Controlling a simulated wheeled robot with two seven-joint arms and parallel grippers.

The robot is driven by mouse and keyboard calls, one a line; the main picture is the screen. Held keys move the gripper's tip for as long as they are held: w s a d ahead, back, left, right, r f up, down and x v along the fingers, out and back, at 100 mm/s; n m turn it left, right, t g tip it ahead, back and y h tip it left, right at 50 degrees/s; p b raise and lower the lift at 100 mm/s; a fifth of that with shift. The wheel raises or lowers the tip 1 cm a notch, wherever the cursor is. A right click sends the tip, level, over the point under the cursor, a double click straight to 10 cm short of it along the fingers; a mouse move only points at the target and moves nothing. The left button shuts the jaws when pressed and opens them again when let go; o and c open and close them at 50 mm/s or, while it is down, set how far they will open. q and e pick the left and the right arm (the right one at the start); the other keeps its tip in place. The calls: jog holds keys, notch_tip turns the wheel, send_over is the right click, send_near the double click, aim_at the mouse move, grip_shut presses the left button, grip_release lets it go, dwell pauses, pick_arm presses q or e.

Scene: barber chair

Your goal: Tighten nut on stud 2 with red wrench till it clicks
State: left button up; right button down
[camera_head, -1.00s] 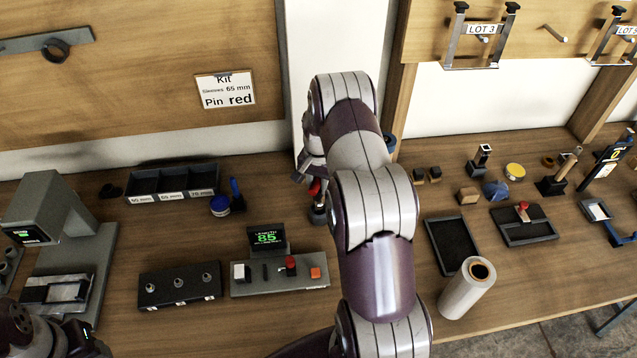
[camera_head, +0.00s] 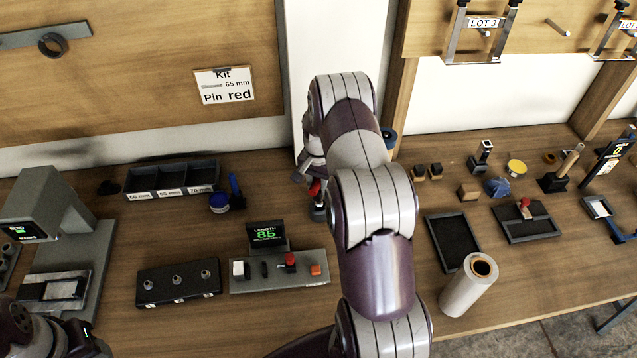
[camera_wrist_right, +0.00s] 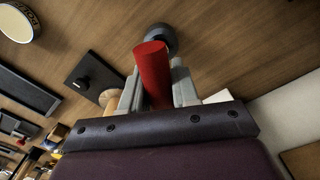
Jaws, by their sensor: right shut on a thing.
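My right gripper (camera_head: 308,180) is at the back of the table, mostly behind my own arm in the head view. In the right wrist view its fingers (camera_wrist_right: 158,88) are shut on the red handle of the red wrench (camera_wrist_right: 152,70). A dark round part shows beyond the red handle. The red wrench also shows in the head view (camera_head: 315,188), low by the table. The black block with several studs (camera_head: 178,282) sits at front left; the small labels at its studs are too small to read. My left gripper (camera_head: 75,345) is at the bottom left corner, its fingers not clear.
A grey control box (camera_head: 280,272) with a red knob and a screen reading 85 stands right of the stud block. A white roll (camera_head: 465,290) stands at right.

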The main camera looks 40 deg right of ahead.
jog(key=shift+f+b, duration=0.65)
jog(key=shift+f, duration=0.3)
jog(key=c, duration=0.8)
grip_release()
